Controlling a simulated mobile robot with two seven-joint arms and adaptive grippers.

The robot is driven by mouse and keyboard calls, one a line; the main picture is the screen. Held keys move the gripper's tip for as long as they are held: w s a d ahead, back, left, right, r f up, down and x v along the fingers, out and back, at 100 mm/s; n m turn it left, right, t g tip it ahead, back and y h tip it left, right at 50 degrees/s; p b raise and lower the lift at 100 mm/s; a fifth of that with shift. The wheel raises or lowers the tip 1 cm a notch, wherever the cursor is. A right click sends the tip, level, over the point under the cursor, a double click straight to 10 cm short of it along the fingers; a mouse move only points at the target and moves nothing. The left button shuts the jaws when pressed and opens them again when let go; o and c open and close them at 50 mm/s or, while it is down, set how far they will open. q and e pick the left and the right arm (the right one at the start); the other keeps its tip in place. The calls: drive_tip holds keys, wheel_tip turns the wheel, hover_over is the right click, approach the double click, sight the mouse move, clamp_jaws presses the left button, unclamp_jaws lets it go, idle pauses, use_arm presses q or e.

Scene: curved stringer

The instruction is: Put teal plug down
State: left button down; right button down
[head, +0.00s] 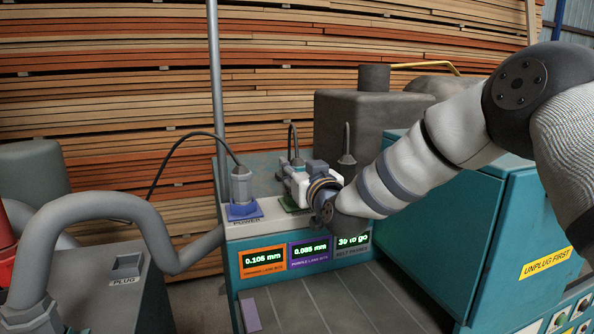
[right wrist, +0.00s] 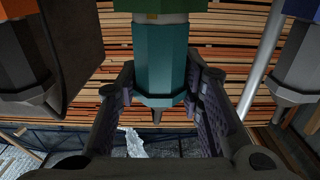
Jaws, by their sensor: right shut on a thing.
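The teal plug (right wrist: 160,72) shows in the right wrist view between the two fingers of my right gripper (right wrist: 158,88), which is shut on it. A green base (right wrist: 160,5) lies right at the plug's end, with a thin pale band between them; I cannot tell whether the plug is seated. In the head view my right gripper (head: 291,174) is over the green plate (head: 291,204) on the teal machine, and mostly hides the plug. A black cable (head: 293,135) rises from behind it. My left gripper is not in view.
Another grey plug (head: 347,167) is to the right, partly behind my arm. A grey box (head: 125,263) labelled PLUG with a recess stands at the lower left. A teal cabinet (head: 462,225) is right.

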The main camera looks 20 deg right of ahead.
drive_tip(key=shift+f, duration=0.1)
drive_tip(key=c, duration=1.1)
unclamp_jaws()
drive_tip(key=shift+f, duration=0.1)
drive_tip(key=shift+r, duration=0.3)
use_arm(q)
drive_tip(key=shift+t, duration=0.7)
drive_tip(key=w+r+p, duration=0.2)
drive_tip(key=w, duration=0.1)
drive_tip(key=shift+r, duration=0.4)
use_arm(e)
drive_tip(key=s, duration=1.2)
drive_tip(key=shift+d+f, duration=0.15)
drive_tip(key=shift+d, duration=0.05)
